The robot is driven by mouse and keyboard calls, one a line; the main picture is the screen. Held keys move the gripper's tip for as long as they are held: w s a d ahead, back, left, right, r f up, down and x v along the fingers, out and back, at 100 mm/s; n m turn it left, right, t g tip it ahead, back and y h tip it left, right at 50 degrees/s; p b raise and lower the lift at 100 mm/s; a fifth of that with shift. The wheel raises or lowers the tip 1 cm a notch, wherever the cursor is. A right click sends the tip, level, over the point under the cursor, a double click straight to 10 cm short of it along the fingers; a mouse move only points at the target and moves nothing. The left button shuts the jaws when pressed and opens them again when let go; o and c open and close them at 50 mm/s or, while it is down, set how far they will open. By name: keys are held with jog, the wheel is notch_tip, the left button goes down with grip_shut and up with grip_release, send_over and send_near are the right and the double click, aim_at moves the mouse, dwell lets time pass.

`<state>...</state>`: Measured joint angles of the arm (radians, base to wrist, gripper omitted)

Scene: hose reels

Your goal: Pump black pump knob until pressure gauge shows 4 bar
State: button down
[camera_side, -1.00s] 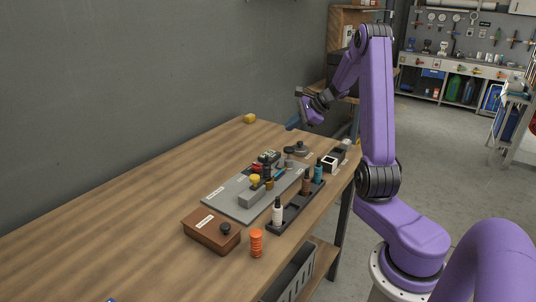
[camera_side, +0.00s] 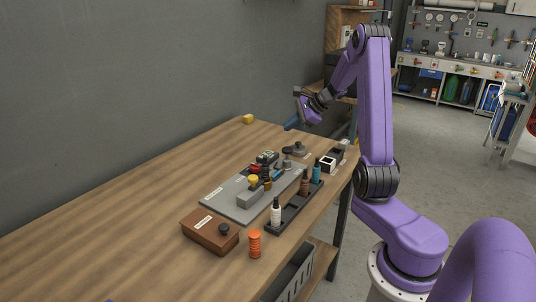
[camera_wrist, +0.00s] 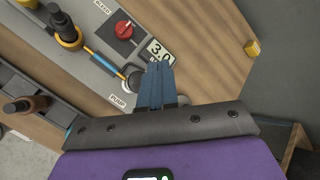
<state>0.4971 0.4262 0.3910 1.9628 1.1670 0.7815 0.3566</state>
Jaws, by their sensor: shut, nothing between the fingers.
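The gauge display (camera_wrist: 158,52) in the wrist view seems to read 3.0, its edge close to my fingers. A round dark pump knob (camera_wrist: 132,76) stands beside the PUMP label (camera_wrist: 118,101), partly hidden by the fingers. In the side view a dark knob (camera_side: 287,164) stands at the far end of the grey panel (camera_side: 232,202), though the gauge is too small to read there. My gripper (camera_wrist: 160,66) is shut and empty. In the side view my gripper (camera_side: 299,98) is raised above the far end of the bench, apart from the panel.
A red knob (camera_wrist: 124,29) sits on a black plate near the BLEED label. A black tray (camera_side: 292,213) with several bottles lies along the panel. A brown box (camera_side: 207,234) and an orange coil (camera_side: 254,245) are nearer. A yellow block (camera_side: 248,119) sits far back; the left bench is clear.

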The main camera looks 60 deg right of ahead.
aim_at(287, 148)
notch_tip(287, 148, up, 4)
jog(key=shift+f, duration=0.15)
jog(key=shift+f, duration=0.15)
jog(key=shift+f, duration=4.3)
jog(key=shift+f, duration=0.4)
jog(key=shift+f, duration=1.3)
dwell(0.5)
jog(key=shift+r, duration=1.75)
